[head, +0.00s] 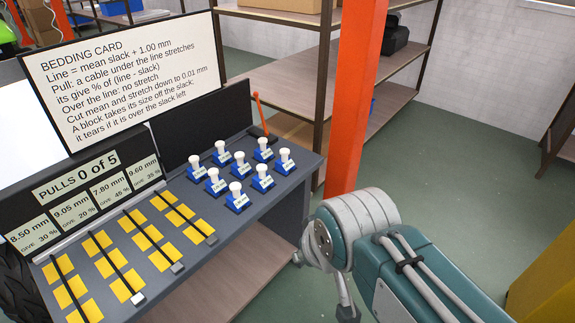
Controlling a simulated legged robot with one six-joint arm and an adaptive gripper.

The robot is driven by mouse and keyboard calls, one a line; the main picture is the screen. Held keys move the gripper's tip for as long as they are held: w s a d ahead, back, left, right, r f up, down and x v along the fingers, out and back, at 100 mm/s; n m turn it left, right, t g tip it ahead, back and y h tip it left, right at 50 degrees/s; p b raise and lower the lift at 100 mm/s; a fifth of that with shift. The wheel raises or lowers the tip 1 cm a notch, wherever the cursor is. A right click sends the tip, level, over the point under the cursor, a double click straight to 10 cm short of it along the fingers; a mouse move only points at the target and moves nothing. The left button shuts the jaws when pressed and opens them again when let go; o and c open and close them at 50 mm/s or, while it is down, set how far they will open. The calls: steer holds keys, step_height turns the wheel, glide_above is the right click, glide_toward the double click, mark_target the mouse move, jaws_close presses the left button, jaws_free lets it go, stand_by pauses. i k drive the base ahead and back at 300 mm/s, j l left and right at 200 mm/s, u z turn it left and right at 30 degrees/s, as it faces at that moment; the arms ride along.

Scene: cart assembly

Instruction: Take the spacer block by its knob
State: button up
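Several blue spacer blocks, each with a white knob on top and a small label, stand in rows on the right part of the grey bench. One is at the front (237,201), one at the right end (286,166), one at the back right (263,154) and one at the left (195,173). The label sizes are too small to read. All the knobs stand free. My arm is at the right, apart from the blocks. I cannot make out my gripper's fingers.
The grey bench (283,192) carries four black cables over yellow pads (118,290). Slack cards (69,206) and a "PULLS 0 of 5" sign (76,175) stand behind, below the bedding card (120,60). A red-orange lever (261,115) and orange post (356,100) are near the blocks.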

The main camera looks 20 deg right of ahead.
mark_target(264, 153)
steer(key=i+l+u, duration=0.25)
steer(key=i+l, duration=0.8)
steer(key=i, duration=0.15)
